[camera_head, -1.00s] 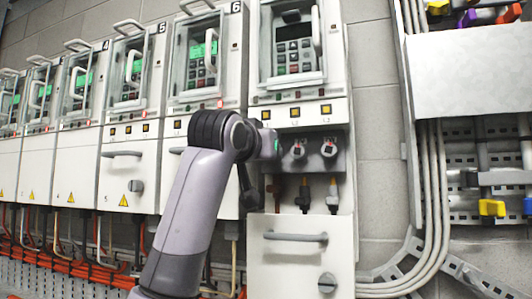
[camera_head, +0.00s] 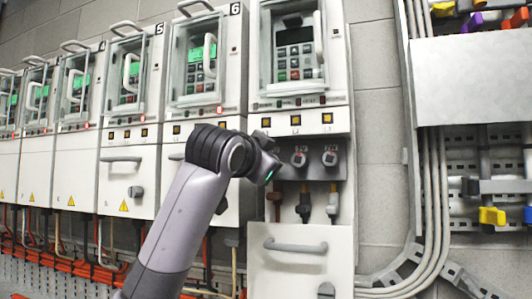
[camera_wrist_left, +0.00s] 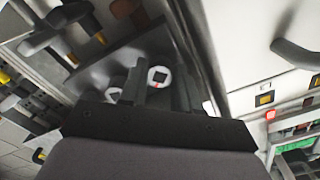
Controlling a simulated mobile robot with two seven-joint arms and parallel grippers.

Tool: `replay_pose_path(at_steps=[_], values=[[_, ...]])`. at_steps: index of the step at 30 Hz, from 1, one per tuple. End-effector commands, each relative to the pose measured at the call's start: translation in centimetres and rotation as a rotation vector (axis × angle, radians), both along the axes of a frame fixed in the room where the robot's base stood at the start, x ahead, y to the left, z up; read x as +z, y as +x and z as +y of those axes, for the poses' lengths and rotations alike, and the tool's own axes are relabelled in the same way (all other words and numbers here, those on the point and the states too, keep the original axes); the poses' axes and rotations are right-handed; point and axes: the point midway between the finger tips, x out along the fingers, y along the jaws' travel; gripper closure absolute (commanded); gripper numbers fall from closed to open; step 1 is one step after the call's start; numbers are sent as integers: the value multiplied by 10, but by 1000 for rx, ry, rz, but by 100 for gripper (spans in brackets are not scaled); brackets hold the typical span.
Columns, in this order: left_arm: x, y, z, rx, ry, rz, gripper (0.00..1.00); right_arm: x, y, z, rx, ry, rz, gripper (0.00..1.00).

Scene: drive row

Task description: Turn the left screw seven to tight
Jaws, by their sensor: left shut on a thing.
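The left screw (camera_wrist_left: 158,77) is a pale round face with a dark square and an orange mark, seen in the left wrist view between the dark fingers of my left gripper (camera_wrist_left: 163,94). The gripper is shut on it. In the head view my left wrist hides the left screw and the fingertips. The middle screw (camera_head: 298,159) and the right screw (camera_head: 330,158) show in the grey recess of the right-hand drive. The middle one shows partly in the wrist view (camera_wrist_left: 114,93). My right gripper is not in view.
Cables with coloured sleeves (camera_head: 303,206) hang below the screws. A lower door with a handle (camera_head: 295,245) is beneath. The neighbouring drive cabinet (camera_head: 203,60) stands close on the left. Conduits (camera_head: 432,190) run down the wall on the right.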

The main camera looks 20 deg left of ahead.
Motion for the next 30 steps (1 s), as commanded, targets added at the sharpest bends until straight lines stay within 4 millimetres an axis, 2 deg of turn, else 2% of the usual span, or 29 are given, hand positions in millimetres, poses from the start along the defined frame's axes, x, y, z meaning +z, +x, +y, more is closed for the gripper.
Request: replay_pose_path(at_steps=[1, 21, 30], values=[[4, 0, 0, 1, 48, -1, 99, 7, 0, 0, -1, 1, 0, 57], [4, 0, 0, 0, 684, -22, 99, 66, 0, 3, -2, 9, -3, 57], [2, 0, 0, -2, 922, -32, 99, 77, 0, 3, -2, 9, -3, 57]])
